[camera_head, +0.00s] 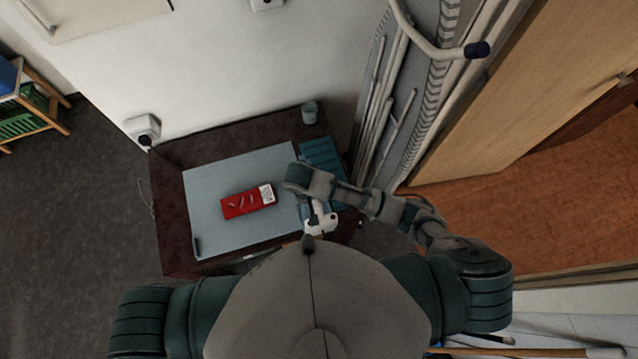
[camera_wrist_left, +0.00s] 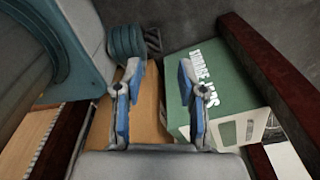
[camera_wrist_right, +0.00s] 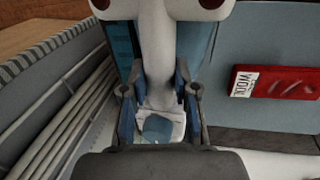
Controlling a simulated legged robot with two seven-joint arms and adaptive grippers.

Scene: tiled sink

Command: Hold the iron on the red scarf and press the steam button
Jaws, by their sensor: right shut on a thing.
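The red scarf (camera_head: 240,204) is a flat red rectangle with a white label, lying on the grey-blue mat (camera_head: 215,173). It also shows at the right in the right wrist view (camera_wrist_right: 285,84). My right gripper (camera_wrist_right: 159,72) is shut on the white handle of the iron (camera_wrist_right: 157,50). In the head view the white iron (camera_head: 322,222) is at the mat's right edge, right of the scarf and apart from it. The steam button cannot be made out for certain. My left gripper (camera_wrist_left: 161,75) is open and empty, seen only in the left wrist view.
The mat lies on a dark brown table (camera_head: 170,225). A small cup (camera_head: 309,112) stands at its back right corner, beside a teal ridged pad (camera_head: 322,154). A dark object (camera_head: 197,247) lies at front left. A green box (camera_wrist_left: 215,85) is near my left gripper.

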